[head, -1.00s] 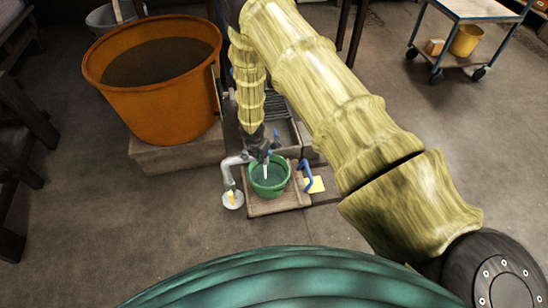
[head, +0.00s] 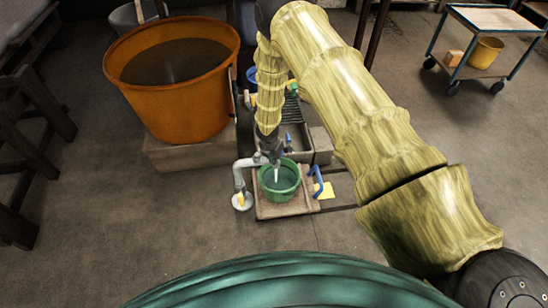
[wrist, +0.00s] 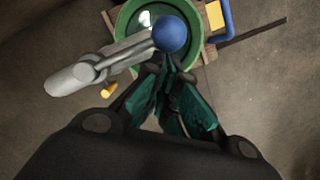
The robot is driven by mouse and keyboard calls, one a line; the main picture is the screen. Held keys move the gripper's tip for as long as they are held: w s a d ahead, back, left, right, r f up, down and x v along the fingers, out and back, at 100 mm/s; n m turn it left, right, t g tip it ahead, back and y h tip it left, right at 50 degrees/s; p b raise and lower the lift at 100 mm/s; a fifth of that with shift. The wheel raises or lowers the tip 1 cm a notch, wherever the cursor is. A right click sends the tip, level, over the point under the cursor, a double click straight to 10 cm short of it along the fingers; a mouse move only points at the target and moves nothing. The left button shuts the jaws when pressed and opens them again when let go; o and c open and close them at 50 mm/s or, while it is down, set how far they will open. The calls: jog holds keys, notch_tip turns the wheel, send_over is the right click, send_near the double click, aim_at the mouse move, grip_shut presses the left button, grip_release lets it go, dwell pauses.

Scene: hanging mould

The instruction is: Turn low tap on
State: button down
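The low tap is a grey bent pipe (head: 240,172) over a green basin (head: 279,190). In the wrist view the pipe (wrist: 72,78) runs up to the right towards a round blue knob (wrist: 172,33) above the basin (wrist: 208,52). My gripper (head: 270,152) points down over the tap in the head view and partly hides it. In the wrist view the teal fingertips of my gripper (wrist: 169,66) look together, just below the knob; contact cannot be told. A pale streak shows over the basin in the head view; I cannot tell whether it is water.
A large orange tub (head: 182,105) stands on a block at the left, with a faint pale streak inside. A blue bent handle (head: 318,182) and yellow card (head: 327,190) are right of the basin. A trolley (head: 492,20) stands far right. Floor around is mostly clear.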

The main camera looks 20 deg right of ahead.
jog(key=s+a+r+p, duration=0.1)
jog(key=s+a+r, duration=0.3)
jog(key=r, duration=0.6)
jog(key=shift+s+a+r, duration=0.15)
jog(key=shift+a+r, duration=0.05)
jog(key=shift+r, duration=0.05)
dwell(0.6)
jog(key=s+a+f+m+g+y+p, duration=0.2)
jog(key=s+m+p, duration=0.35)
jog(key=s, duration=0.85)
jog(key=s+d+r+m+p, duration=0.1)
jog(key=s+r+m+p, duration=0.1)
jog(key=s+m, duration=0.8)
jog(key=s+d+r+m+p, duration=0.1)
jog(key=s+r+m, duration=0.3)
jog(key=s+m, duration=0.7)
jog(key=s+p, duration=0.1)
jog(key=s, duration=0.6)
jog(key=shift+s+d+r, duration=0.15)
jog(key=shift+d+r, duration=0.2)
